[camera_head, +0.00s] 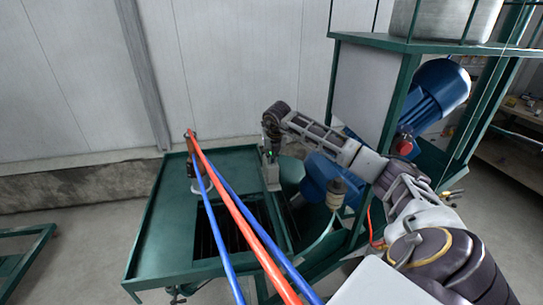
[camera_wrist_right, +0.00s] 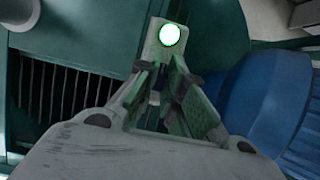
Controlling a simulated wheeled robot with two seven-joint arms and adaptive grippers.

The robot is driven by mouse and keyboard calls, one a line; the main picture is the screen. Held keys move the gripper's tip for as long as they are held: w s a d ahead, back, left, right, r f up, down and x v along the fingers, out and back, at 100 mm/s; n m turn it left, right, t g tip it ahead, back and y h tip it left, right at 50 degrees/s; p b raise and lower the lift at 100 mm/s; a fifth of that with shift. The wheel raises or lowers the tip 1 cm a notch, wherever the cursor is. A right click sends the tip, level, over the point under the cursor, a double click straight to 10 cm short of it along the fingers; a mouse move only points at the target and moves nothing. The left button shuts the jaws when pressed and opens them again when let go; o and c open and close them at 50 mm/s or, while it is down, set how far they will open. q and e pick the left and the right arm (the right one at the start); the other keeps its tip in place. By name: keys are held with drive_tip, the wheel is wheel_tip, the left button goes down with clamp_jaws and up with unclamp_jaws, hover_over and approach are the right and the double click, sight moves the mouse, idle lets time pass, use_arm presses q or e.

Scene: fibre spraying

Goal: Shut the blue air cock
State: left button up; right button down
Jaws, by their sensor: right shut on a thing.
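My right gripper (camera_head: 270,150) reaches over the green machine table, pointing down beside a small grey box (camera_head: 272,178). In the right wrist view its fingers (camera_wrist_right: 165,88) converge and are shut on a small part, mostly hidden between them. The same grey box, with a bright white round face ringed in green (camera_wrist_right: 170,36), stands just beyond the fingertips. I cannot clearly pick out the blue air cock in either view. My left gripper is not in view.
Red hose (camera_head: 240,220) and blue hoses (camera_head: 213,222) cross over the green table (camera_head: 160,225) and its slatted opening. A blue motor (camera_head: 322,176) sits right of the gripper. A green frame with a second blue motor (camera_head: 438,92) rises at the right. A wall stands behind.

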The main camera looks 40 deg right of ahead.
drive_tip(key=shift+n+b, duration=0.3)
drive_tip(key=shift+d+f+n+t+y+b, duration=0.1)
drive_tip(key=shift+n+t+y+b, duration=0.3)
drive_tip(key=shift+n+y+b, duration=0.8)
drive_tip(key=n, duration=0.4)
drive_tip(key=shift+d, duration=0.1)
drive_tip(key=n+y, duration=0.1)
drive_tip(key=n, duration=0.1)
drive_tip(key=shift+n, duration=0.4)
drive_tip(key=n+y, duration=0.1)
drive_tip(key=n, duration=0.2)
drive_tip(key=shift+d+g, duration=0.1)
drive_tip(key=shift+g, duration=0.3)
drive_tip(key=shift+w+n+g+y+p, duration=0.1)
drive_tip(key=shift+n+g+y+p, duration=0.3)
drive_tip(key=shift+n, duration=0.85)
drive_tip(key=shift+n+g+y+p, duration=0.3)
drive_tip(key=shift+n+y, duration=0.2)
drive_tip(key=shift+n, duration=0.75)
drive_tip(key=c, duration=1.5)
unclamp_jaws()
